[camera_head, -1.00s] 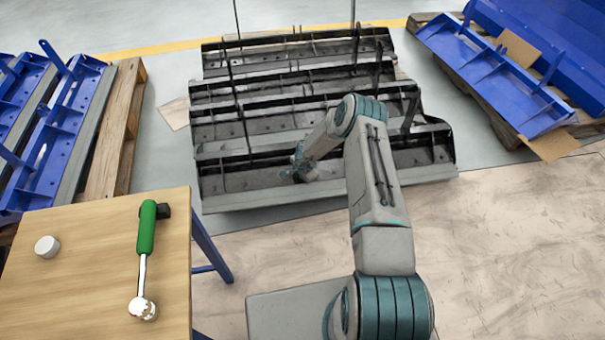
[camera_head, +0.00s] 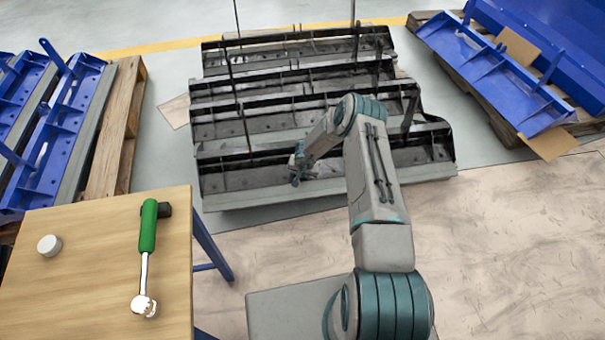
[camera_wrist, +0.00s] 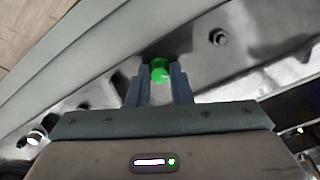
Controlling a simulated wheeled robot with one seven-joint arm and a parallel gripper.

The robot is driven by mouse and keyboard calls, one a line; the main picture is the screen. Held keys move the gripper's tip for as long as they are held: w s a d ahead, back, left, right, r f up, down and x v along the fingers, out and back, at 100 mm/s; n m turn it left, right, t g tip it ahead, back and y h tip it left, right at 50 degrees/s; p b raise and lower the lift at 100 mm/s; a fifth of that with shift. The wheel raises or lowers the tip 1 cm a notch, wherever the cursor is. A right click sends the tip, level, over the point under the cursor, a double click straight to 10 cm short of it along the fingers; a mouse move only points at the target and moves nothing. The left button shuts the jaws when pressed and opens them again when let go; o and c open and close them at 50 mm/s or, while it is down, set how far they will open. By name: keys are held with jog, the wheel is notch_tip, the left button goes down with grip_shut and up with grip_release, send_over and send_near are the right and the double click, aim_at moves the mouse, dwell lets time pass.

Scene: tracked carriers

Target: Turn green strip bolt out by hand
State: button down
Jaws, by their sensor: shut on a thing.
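The green bolt (camera_wrist: 160,71) shows between my gripper's fingertips in the wrist view. My gripper (camera_wrist: 159,78) is shut on it, with one finger on each side. The bolt is in front of a grey metal strip of the dark carrier. I cannot tell whether it still touches the strip. In the head view my gripper (camera_head: 298,170) is over the front row of the dark carrier (camera_head: 240,181). The bolt is too small to make out there.
A wooden table (camera_head: 85,285) at left bears a green-handled ratchet (camera_head: 147,230) and a white round piece (camera_head: 49,245). Blue carriers (camera_head: 490,75) lie at right. Upright dark posts rise from the carrier.

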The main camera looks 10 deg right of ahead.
jog(key=n, duration=0.4)
jog(key=shift+n, duration=0.3)
jog(key=n, duration=0.3)
jog(key=shift+n, duration=0.4)
jog(key=c, duration=1.2)
grip_release()
jog(key=shift+c, duration=0.2)
